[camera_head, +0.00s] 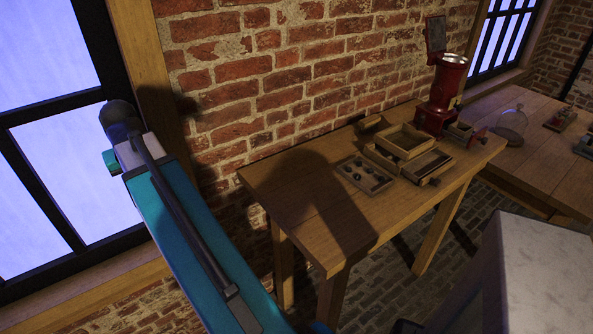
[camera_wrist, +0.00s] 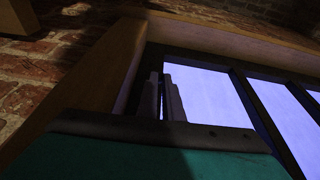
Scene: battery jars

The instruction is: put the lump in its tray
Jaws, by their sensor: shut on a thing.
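My gripper (camera_wrist: 164,98) shows in the wrist view as two pale fingers close together in front of the window. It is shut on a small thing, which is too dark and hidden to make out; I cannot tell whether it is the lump. In the head view, a flat wooden tray (camera_head: 366,186) with several small dark pieces lies on the left table. An open, seemingly empty wooden box tray (camera_head: 426,138) is beside it. My arm is raised at the left by the window, well away from both.
The wooden table (camera_head: 296,215) is clear at its near left end. A red grinder-like machine (camera_head: 452,80) stands at its far end. A second table (camera_head: 545,170) with a glass dome (camera_head: 512,122) is to the right. A brick wall (camera_head: 250,90) runs behind.

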